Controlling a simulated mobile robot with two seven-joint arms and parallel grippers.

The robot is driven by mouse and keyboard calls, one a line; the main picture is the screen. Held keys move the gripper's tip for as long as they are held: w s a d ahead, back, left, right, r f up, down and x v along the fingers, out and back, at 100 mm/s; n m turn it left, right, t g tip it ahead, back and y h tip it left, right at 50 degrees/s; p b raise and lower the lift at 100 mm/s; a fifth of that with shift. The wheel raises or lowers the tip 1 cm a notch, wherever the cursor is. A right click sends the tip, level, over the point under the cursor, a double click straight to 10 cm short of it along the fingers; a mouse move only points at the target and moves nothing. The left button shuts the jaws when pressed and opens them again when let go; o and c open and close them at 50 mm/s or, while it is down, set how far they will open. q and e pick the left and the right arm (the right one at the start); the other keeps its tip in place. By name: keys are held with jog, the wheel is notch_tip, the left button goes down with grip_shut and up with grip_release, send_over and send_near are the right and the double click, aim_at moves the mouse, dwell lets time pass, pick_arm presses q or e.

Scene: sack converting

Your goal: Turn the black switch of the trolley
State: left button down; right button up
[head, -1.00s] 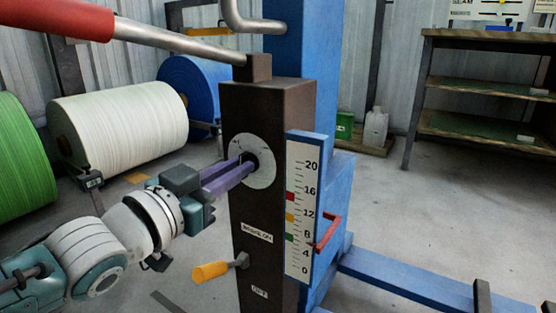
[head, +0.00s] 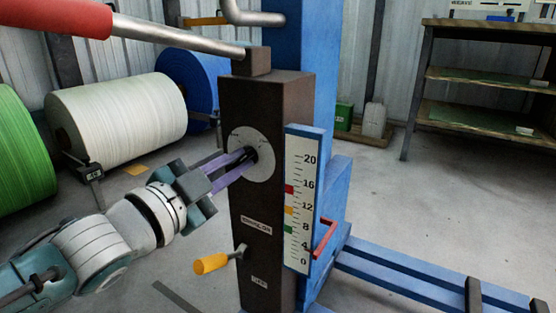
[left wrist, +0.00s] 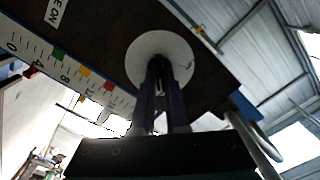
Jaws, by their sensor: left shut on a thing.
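The black switch (left wrist: 158,62) sits at the middle of a round pale dial plate (head: 262,165) on the dark post (head: 262,200) of the trolley. It is mostly hidden by my fingers in the head view. My left gripper (head: 242,160) reaches in from the left with its purple fingers at the dial, shut on the switch. In the left wrist view the two fingers (left wrist: 159,85) stand on either side of the switch, in front of the white disc (left wrist: 180,48). My right gripper is not in view.
A yellow-handled lever (head: 211,264) sticks out low on the post. A numbered scale (head: 301,200) and a red handle (head: 325,238) are at its right. A red-gripped bar (head: 60,18) crosses above my arm.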

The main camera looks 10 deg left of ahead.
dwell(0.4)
pick_arm(q)
jog(key=c, duration=0.9)
grip_release()
jog(key=shift+s, duration=0.1)
jog(key=shift+s+a+r+p, duration=0.1)
jog(key=shift+s+a+p, duration=0.05)
jog(key=shift+s+p, duration=0.15)
jog(key=p+v, duration=0.4)
jog(key=v, duration=0.5)
